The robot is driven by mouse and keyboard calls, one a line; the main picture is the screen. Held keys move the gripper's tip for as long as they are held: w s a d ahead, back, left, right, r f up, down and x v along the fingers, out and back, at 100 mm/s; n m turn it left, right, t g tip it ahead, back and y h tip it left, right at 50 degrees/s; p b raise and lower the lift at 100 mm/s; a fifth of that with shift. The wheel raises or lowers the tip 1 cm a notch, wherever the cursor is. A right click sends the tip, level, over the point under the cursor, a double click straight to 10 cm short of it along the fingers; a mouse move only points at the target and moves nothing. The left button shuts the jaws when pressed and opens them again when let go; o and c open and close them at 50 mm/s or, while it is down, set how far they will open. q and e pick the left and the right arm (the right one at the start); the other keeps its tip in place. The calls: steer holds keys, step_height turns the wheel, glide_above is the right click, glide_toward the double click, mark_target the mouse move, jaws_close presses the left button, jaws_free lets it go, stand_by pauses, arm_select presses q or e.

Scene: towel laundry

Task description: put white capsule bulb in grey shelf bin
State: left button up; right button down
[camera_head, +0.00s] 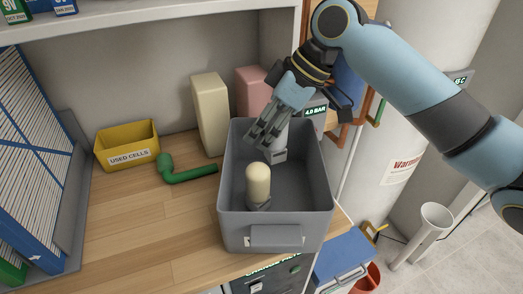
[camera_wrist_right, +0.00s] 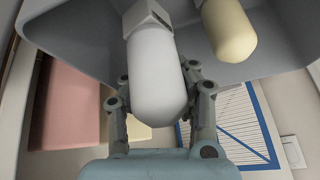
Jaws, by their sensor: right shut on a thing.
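The grey shelf bin (camera_head: 240,228) stands on the wooden shelf with its open top up. My right gripper (camera_head: 263,141) reaches down into the bin's back part. It is shut on the white capsule bulb (camera_head: 282,137), which hangs base down inside the bin walls; the fingers partly hide it. In the right wrist view the white bulb (camera_wrist_right: 155,70) sits between the two fingers (camera_wrist_right: 160,95). I cannot tell whether its grey base touches the bin floor. A cream bulb (camera_head: 258,181) stands upright in the front part of the bin. My left gripper is not in view.
A yellow "USED CELLS" bin (camera_head: 127,146) and a green bent pipe (camera_head: 187,172) lie left of the grey bin. A cream box (camera_head: 209,113) and a pink box (camera_head: 251,92) stand behind it. A blue-framed filter (camera_head: 38,165) is at far left.

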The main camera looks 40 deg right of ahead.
step_height(320, 180, down, 5)
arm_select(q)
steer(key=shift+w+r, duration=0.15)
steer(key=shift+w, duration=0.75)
arm_select(e)
steer(key=shift+f, duration=0.1)
steer(key=c, duration=1.3)
jaws_free()
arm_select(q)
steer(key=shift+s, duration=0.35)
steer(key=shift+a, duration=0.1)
arm_select(e)
steer(key=v, duration=1.2)
